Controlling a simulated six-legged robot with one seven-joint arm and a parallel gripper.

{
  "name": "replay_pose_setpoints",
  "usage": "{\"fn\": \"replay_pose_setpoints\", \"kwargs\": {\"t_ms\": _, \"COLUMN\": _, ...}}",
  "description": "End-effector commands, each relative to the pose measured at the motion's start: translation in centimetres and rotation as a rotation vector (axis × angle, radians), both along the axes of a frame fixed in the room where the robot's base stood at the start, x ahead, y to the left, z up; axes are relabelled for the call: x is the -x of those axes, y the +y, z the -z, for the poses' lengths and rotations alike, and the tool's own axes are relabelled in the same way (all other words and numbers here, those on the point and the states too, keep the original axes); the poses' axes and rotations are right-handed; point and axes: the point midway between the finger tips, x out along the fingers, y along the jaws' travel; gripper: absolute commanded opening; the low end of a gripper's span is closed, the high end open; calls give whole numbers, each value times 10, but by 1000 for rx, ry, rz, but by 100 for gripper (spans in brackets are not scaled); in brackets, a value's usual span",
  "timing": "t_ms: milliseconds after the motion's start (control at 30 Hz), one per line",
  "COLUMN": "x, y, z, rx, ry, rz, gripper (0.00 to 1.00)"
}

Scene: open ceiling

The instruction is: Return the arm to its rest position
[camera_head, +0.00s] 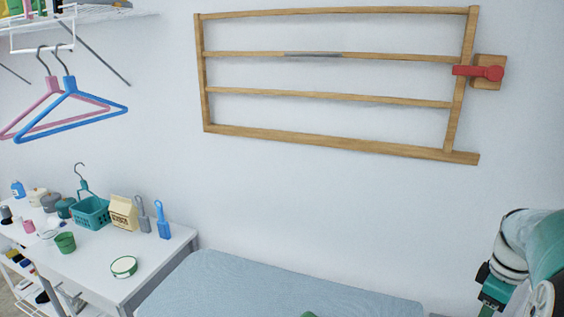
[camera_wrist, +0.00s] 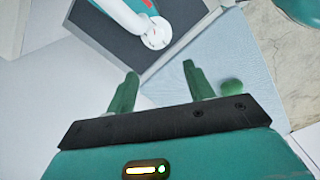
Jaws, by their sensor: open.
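My gripper (camera_wrist: 159,70) shows in the wrist view with its two green fingers spread apart and nothing between them. Behind the fingers are a light blue surface and a dark panel. Part of my arm, white and green, shows at the right edge of the head view, in front of the white wall and apart from it. My gripper's fingers cannot be made out in that view.
A blue padded surface (camera_head: 280,290) lies below the wall. A wooden rack (camera_head: 330,97) with a red latch (camera_head: 490,72) is on the wall. A white table (camera_head: 165,245) with several items stands left, below two hangers (camera_head: 85,95). A small green thing (camera_wrist: 232,87) shows beside one finger.

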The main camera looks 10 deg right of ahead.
Motion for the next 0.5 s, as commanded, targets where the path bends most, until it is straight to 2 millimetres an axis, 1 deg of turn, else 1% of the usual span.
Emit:
{"fn": "replay_pose_setpoints", "kwargs": {"t_ms": 33, "x": -8, "y": 16, "z": -8, "rx": 18, "ry": -11, "rz": 3, "gripper": 53}}
{"fn": "replay_pose_setpoints", "kwargs": {"t_ms": 67, "x": -13, "y": 27, "z": -12, "rx": 28, "ry": -18, "rz": 12, "gripper": 53}}
{"fn": "replay_pose_setpoints", "kwargs": {"t_ms": 100, "x": -19, "y": 43, "z": -18, "rx": 43, "ry": -30, "rz": 27, "gripper": 53}}
{"fn": "replay_pose_setpoints", "kwargs": {"t_ms": 167, "x": -26, "y": 71, "z": -28, "rx": 65, "ry": -54, "rz": 56, "gripper": 53}}
{"fn": "replay_pose_setpoints", "kwargs": {"t_ms": 200, "x": -31, "y": 90, "z": -34, "rx": 78, "ry": -74, "rz": 77, "gripper": 53}}
{"fn": "replay_pose_setpoints", "kwargs": {"t_ms": 233, "x": -33, "y": 105, "z": -38, "rx": 86, "ry": -90, "rz": 94, "gripper": 53}}
{"fn": "replay_pose_setpoints", "kwargs": {"t_ms": 267, "x": -34, "y": 119, "z": -42, "rx": 93, "ry": -106, "rz": 111, "gripper": 53}}
{"fn": "replay_pose_setpoints", "kwargs": {"t_ms": 300, "x": -36, "y": 138, "z": -47, "rx": 100, "ry": -130, "rz": 133, "gripper": 53}}
{"fn": "replay_pose_setpoints", "kwargs": {"t_ms": 367, "x": -36, "y": 165, "z": -53, "rx": 105, "ry": -167, "rz": 166, "gripper": 53}}
{"fn": "replay_pose_setpoints", "kwargs": {"t_ms": 400, "x": -35, "y": 183, "z": -56, "rx": 104, "ry": -193, "rz": 189, "gripper": 53}}
{"fn": "replay_pose_setpoints", "kwargs": {"t_ms": 467, "x": -32, "y": 209, "z": -61, "rx": 100, "ry": -234, "rz": 220, "gripper": 53}}
{"fn": "replay_pose_setpoints", "kwargs": {"t_ms": 500, "x": -28, "y": 226, "z": -63, "rx": 92, "ry": -261, "rz": 243, "gripper": 53}}
